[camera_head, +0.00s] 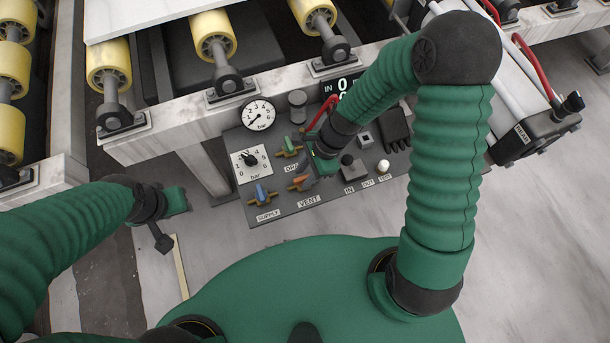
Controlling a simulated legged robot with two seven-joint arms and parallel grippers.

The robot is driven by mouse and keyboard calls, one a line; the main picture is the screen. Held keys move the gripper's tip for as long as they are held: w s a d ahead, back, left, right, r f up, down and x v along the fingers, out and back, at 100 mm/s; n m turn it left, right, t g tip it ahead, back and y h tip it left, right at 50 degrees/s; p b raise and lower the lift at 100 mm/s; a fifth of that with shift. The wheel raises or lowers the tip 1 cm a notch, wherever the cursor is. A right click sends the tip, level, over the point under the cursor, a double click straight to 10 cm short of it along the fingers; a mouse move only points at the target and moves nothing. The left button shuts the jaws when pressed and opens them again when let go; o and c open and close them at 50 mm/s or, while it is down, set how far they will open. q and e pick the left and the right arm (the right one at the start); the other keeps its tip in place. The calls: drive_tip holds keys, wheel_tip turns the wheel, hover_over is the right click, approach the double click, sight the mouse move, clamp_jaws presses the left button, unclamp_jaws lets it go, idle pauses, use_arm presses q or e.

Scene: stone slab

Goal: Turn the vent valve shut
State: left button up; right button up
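The vent valve (301,183) has an orange handle on a brass body and sits above the VENT label on the dark control panel (330,197). The handle lies slanted, its right end higher than its left. My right gripper (318,168) is over the panel, just up and right of the orange handle. It hides part of the panel, and I cannot tell whether it touches the handle or how its fingers stand. My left gripper (172,218) is left of the panel, away from the valves, and its finger opening is unclear.
A blue supply valve (263,195) and a green valve (289,147) flank the vent valve. Two dials (258,115) (251,160), switches and a white button (383,166) share the panel. A roller frame (190,118) stands behind. Pale stone floor is clear below right.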

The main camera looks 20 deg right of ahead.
drive_tip(key=shift+a, duration=0.2)
drive_tip(key=shift+d, duration=0.15)
drive_tip(key=c, duration=0.4)
clamp_jaws()
